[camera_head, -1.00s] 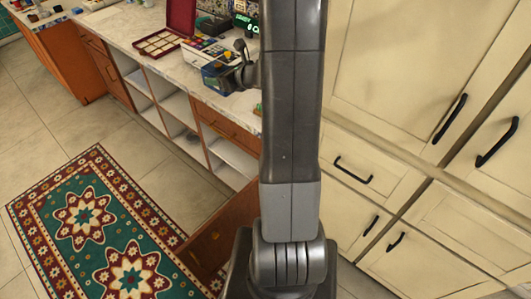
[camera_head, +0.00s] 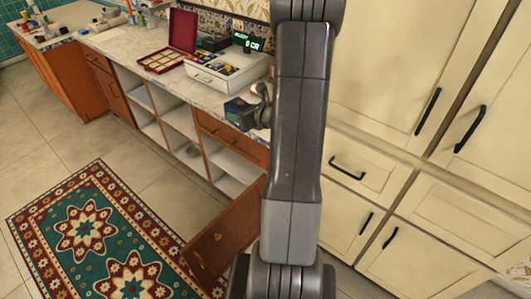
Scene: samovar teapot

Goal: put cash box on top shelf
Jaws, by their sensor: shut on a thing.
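The small dark blue box (camera_head: 240,113), which I take to be the cash box, shows just left of my arm, over the front edge of the counter in the picture. My gripper (camera_head: 259,108) is partly hidden behind my arm and is shut on the right side of this box. I cannot tell whether the box touches the counter. The open white shelves (camera_head: 182,112) are built into the wooden counter unit, below the box and to its left. The top shelf's right part (camera_head: 235,159) is partly in view.
A white cash register (camera_head: 222,78) and an open red case (camera_head: 170,48) stand on the counter (camera_head: 125,43). A wooden door (camera_head: 222,235) stands open below. Cream cabinets (camera_head: 385,90) fill the right. A patterned rug (camera_head: 100,240) lies on the floor.

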